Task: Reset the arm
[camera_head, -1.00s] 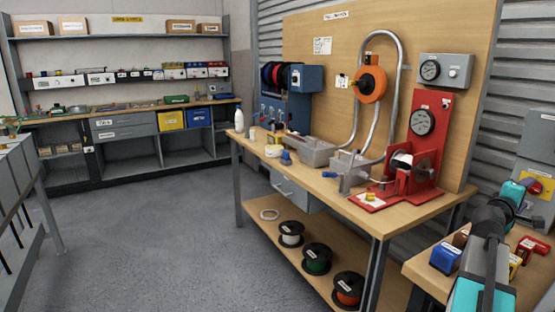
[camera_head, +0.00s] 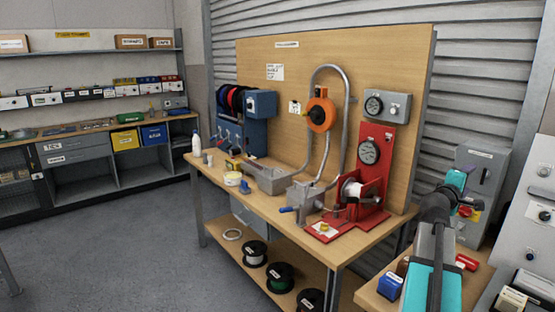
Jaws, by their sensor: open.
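My arm, grey, black and teal, rises from the bottom edge at the right of the head view. Its end bends back over the small side table. The fine shape of the fingers is hard to make out.
The wooden workbench (camera_head: 262,208) carries a red gauge stand (camera_head: 374,170), metal trays and a bent pipe. The side table (camera_head: 373,294) holds a blue block (camera_head: 390,285) close to my arm. A white panel (camera_head: 532,235) stands at right. Floor at left is clear.

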